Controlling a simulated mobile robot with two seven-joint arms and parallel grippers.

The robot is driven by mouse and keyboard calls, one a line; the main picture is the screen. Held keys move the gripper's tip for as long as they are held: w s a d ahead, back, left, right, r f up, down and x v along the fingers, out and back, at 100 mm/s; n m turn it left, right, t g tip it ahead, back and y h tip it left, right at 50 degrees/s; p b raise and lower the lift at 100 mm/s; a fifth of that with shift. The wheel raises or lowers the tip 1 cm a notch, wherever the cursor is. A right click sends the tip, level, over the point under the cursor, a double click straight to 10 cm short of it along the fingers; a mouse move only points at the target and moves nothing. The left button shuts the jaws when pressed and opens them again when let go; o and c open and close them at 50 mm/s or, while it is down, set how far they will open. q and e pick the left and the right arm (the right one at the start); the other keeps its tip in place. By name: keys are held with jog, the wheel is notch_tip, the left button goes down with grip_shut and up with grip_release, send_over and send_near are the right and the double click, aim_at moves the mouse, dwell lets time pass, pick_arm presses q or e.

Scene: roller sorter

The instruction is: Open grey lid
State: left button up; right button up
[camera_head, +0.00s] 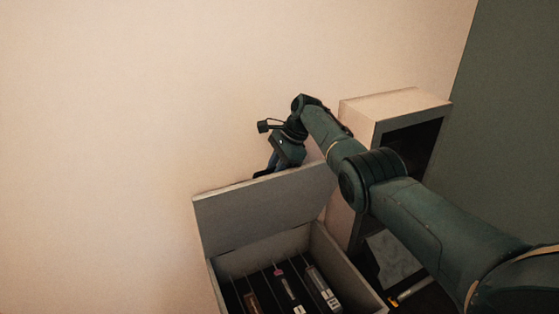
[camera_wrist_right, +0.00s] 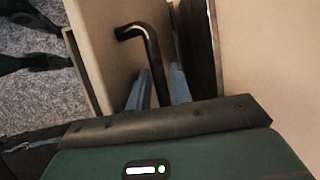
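The grey lid (camera_head: 265,208) stands raised, tilted up from the back edge of the grey box (camera_head: 348,268), so the box is open. My right gripper (camera_head: 268,170) is at the lid's top edge, on the side toward the wall, and partly hidden by the lid. In the right wrist view, the fingers of my right gripper (camera_wrist_right: 160,88) are apart, with a dark bent bar (camera_wrist_right: 152,50), which looks like a handle, running between them. A pale panel (camera_wrist_right: 110,50) lies beside it. I cannot tell whether the fingers touch the bar. My left gripper is not in view.
Inside the box, several thin dividers separate dark items, one with a pink top (camera_head: 278,271). A pale open-fronted cabinet (camera_head: 398,103) stands to the right, behind my right arm. The pale wall (camera_head: 110,120) is close behind the lid.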

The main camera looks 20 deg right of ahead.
jog(key=b+v, duration=0.1)
jog(key=v, duration=1.2)
